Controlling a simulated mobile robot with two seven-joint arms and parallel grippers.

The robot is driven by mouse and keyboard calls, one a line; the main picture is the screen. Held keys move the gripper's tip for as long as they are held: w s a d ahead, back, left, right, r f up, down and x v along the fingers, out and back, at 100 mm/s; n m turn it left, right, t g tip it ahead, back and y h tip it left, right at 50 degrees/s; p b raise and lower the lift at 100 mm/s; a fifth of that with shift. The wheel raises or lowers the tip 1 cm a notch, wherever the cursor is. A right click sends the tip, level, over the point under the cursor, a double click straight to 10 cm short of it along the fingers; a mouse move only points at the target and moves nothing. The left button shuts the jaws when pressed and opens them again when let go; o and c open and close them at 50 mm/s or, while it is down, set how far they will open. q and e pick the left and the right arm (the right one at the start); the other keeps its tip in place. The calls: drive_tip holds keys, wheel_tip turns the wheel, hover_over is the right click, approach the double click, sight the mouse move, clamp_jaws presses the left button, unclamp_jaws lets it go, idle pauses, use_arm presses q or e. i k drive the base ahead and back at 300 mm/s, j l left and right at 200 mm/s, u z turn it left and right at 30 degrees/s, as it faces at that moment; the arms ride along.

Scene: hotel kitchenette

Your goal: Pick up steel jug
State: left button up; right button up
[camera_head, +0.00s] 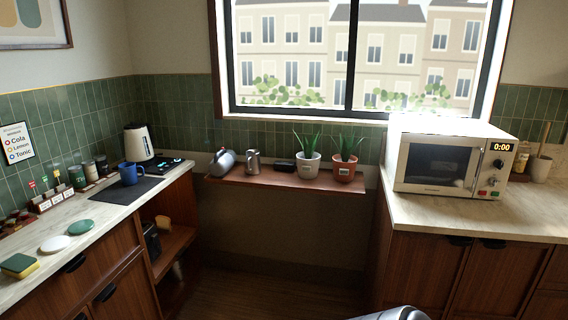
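A small steel jug (253,161) stands upright on the wooden shelf (290,184) under the window. To its left is a larger rounded steel vessel (222,163), which looks tilted. Neither gripper can be made out in the head view. A rounded silvery part, possibly of my own arm, shows at the bottom edge right of centre, far from the jug.
Right of the jug are a small dark box (285,165) and two potted plants (308,166) (344,170). The left counter (87,233) holds a blue mug (129,174) and a white kettle (139,143). A microwave (450,160) stands right. Floor between counters looks clear.

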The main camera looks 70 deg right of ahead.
sight(253, 161)
drive_tip(key=z, duration=2)
drive_tip(key=i+l+z, duration=0.1)
drive_tip(key=i+z, duration=0.25)
drive_tip(key=i, duration=0.3)
drive_tip(key=i+z, duration=0.3)
drive_tip(key=i, duration=0.4)
